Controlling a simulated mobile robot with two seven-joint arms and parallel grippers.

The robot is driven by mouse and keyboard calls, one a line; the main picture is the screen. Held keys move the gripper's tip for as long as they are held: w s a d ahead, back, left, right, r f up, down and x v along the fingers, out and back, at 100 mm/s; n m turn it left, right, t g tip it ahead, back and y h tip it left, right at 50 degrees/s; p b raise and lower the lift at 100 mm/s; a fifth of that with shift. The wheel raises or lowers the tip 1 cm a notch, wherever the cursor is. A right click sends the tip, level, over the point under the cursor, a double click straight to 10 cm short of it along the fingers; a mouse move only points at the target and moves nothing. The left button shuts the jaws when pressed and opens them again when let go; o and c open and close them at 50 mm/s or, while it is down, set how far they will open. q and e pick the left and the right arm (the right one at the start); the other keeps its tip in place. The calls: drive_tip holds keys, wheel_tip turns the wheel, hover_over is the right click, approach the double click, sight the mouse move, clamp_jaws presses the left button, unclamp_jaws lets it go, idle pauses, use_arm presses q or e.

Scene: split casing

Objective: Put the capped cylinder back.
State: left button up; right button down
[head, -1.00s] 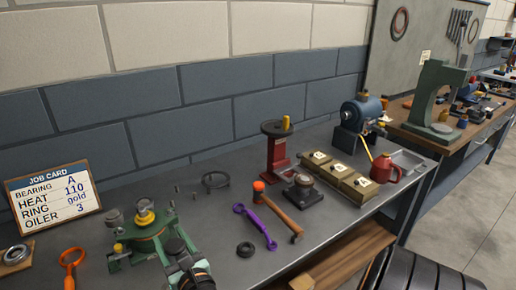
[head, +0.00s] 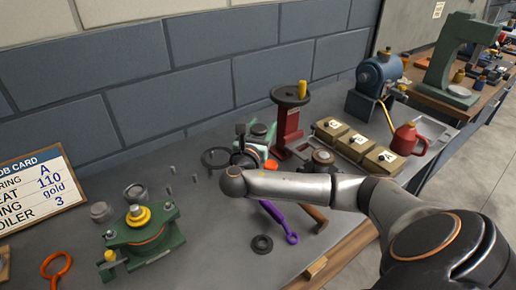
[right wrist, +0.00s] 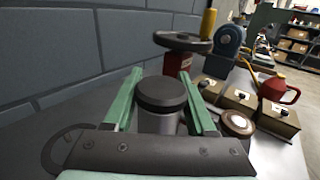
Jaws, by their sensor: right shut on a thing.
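My right gripper (head: 256,142) reaches in over the bench from the right, its hand partly hidden by my forearm in the head view. In the right wrist view its two green fingers (right wrist: 163,105) stand on either side of the capped cylinder (right wrist: 158,121), a grey body with a black cap. The gripper is shut on it, and it looks upright. In the head view the cylinder is hard to make out among the fingers. The green casing (head: 148,240) with a yellow top piece sits on the bench at left. My left gripper is not in view.
A red stand with a dark wheel (head: 290,94) is just beyond the gripper. Several tan boxes (head: 356,142), a red can (head: 406,139) and a blue machine (head: 377,78) stand right. A purple wrench (head: 279,219) and black ring (head: 262,244) lie near the front. A dark ring stand (head: 215,157) is close by.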

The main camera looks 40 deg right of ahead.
drive_tip(key=w+d+f+b, duration=0.1)
drive_tip(key=w+d+f, duration=0.1)
drive_tip(key=w+f, duration=0.1)
drive_tip(key=w+d+f+b, duration=0.1)
drive_tip(key=w+d+f, duration=0.2)
drive_tip(key=w, duration=0.1)
drive_tip(key=w+d+f+b, duration=0.1)
drive_tip(key=w+d+f, duration=0.1)
drive_tip(key=w+f, duration=0.1)
drive_tip(key=shift+w+d+f, duration=0.25)
drive_tip(key=shift+w+f, duration=0.1)
drive_tip(key=shift+w, duration=0.3)
drive_tip(key=shift+f+b, duration=0.55)
drive_tip(key=shift+f, duration=1)
drive_tip(key=shift+f+b, duration=0.5)
drive_tip(key=shift+f, duration=0.15)
drive_tip(key=shift+c, duration=1.1)
unclamp_jaws()
drive_tip(key=shift+r, duration=0.15)
